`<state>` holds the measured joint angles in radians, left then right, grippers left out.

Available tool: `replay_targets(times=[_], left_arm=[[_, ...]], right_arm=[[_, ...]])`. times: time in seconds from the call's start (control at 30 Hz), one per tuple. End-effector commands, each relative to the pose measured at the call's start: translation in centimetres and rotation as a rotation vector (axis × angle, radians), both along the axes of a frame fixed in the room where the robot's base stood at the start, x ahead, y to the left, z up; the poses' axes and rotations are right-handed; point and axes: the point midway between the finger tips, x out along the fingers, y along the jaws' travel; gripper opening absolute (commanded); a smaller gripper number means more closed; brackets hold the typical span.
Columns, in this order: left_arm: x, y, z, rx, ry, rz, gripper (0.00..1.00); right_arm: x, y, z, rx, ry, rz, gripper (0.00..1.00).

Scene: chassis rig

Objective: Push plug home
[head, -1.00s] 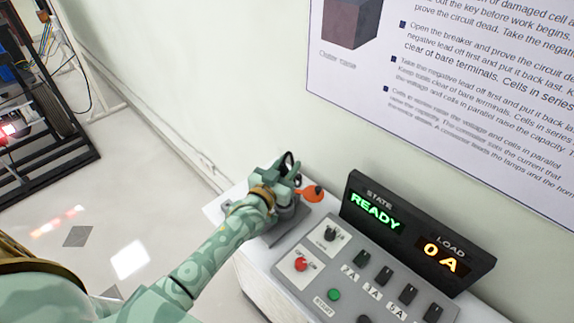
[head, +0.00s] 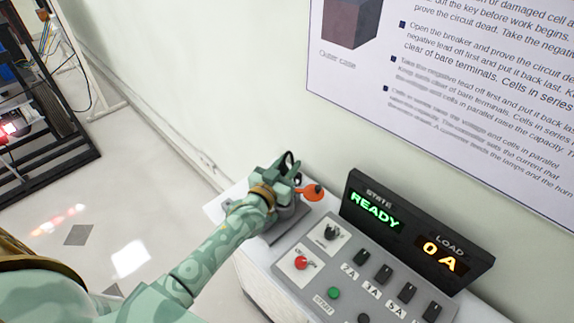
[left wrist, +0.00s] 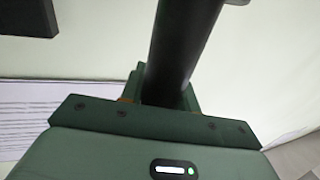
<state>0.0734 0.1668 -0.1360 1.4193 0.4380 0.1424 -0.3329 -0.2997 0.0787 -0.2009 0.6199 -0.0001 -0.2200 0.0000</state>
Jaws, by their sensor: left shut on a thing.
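My left gripper (head: 289,181) is at the far left end of the control desk, over a grey base block (head: 283,222). It is shut on the plug, which shows as a thick black cylinder (left wrist: 182,45) between the fingers in the left wrist view. In the head view, the hand and wrist hide most of the plug and whatever is under it. I cannot tell how far the plug sits in its socket. An orange round piece (head: 313,192) shows just right of the gripper. My right gripper is not in view.
The sloped control panel (head: 322,266) carries a red knob (head: 300,263), a green button (head: 334,293) and several dark switches. A black display (head: 420,230) behind it reads READY and 0 A. A wall stands close behind the desk. A dark frame (head: 45,130) stands far left.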

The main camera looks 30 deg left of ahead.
Motion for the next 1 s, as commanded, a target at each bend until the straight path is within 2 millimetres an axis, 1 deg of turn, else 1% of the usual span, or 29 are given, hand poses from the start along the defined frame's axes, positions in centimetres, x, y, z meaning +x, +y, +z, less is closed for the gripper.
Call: replay_targets(times=[0.2, 1.0], left_arm=[[0.04, 0.01, 0.19, 0.001, -0.002, 0.000, 0.00], [0.03, 0.03, 0.09, -0.001, -0.002, 0.000, 0.00]], right_arm=[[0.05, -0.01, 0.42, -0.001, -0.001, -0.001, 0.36], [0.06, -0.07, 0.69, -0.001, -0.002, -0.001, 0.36]])
